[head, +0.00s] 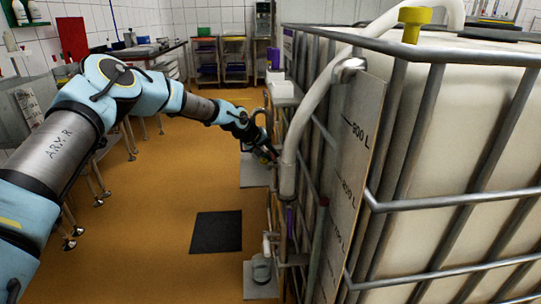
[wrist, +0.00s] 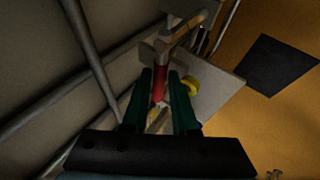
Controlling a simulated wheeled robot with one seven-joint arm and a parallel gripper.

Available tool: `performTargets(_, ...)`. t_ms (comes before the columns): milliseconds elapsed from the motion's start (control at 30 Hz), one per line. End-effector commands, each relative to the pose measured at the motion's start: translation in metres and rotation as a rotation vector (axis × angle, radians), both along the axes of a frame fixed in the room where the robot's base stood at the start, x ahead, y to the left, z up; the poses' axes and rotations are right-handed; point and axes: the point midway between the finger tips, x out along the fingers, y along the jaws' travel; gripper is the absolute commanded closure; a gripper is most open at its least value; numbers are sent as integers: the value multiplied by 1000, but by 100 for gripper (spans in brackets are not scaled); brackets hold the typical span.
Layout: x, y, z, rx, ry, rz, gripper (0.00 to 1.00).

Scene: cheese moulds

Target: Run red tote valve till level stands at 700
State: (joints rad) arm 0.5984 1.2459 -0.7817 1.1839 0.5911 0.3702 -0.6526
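The caged white tote (head: 450,130) fills the right of the head view. A scale plate (head: 350,150) on its near left edge carries litre marks; the lowest readable one looks like 700 L. My gripper (head: 270,154) reaches down beside the tote's left face. In the wrist view its two green fingers (wrist: 160,92) stand either side of a red valve handle (wrist: 158,84), which fills the narrow gap at the tips; the gripper looks shut on it. The valve body is mostly hidden by my gripper in the head view. I cannot make out the liquid level.
A pale hose (head: 305,115) runs down the tote's front. A yellow round part (wrist: 191,86) lies right of my fingers in the wrist view. A dark mat (head: 216,231) lies on the open orange floor. Tables and shelves (head: 221,58) stand at the back.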

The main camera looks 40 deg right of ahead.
Motion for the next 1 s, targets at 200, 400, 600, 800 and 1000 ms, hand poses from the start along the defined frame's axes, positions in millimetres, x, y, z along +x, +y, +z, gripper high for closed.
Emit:
performTargets(200,0,0,0,0,0,0,100)
performTargets(400,0,0,0,0,0,0,100)
performTargets(600,0,0,0,0,0,0,100)
performTargets(800,0,0,0,0,0,0,100)
performTargets(1000,0,0,0,0,0,0,100)
